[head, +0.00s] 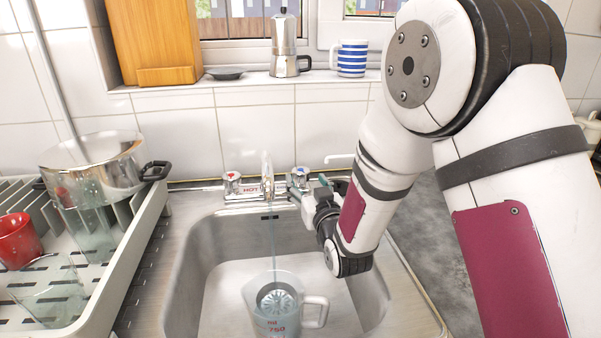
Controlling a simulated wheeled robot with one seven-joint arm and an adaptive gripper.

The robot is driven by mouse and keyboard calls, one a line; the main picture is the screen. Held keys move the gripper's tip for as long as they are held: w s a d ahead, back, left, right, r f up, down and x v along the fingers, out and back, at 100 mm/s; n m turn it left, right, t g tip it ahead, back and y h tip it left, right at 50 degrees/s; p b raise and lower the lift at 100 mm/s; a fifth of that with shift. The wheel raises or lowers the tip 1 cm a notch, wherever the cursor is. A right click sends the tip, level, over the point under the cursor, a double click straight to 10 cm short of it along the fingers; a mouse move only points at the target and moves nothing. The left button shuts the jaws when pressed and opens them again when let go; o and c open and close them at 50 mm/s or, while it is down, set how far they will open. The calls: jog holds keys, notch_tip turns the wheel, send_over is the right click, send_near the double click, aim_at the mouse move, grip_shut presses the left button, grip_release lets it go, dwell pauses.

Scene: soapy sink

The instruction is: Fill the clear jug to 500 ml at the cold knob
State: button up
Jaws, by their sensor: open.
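The clear jug (262,318) stands in the sink under the spout, its handle to the right. A red 750 mark shows on its wall; its lower part is cut off by the frame, and I cannot read the water level. A thin stream of water (273,240) runs from the tap's spout (267,176) down into the jug. The cold knob (299,174), with a blue mark, is right of the spout. My gripper (309,194) is open just in front of and below the cold knob; whether its fingers touch the knob is hard to tell.
The hot knob (232,180) with a red mark is left of the spout. A dish rack (125,262) left of the sink (201,262) holds a steel pot (88,165), a red mug (18,240) and glassware. A moka pot (284,45) and striped mug (351,58) stand on the sill.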

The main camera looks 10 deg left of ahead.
aim_at(303, 176)
jog(key=x, duration=0.6)
jog(key=c, duration=1.2)
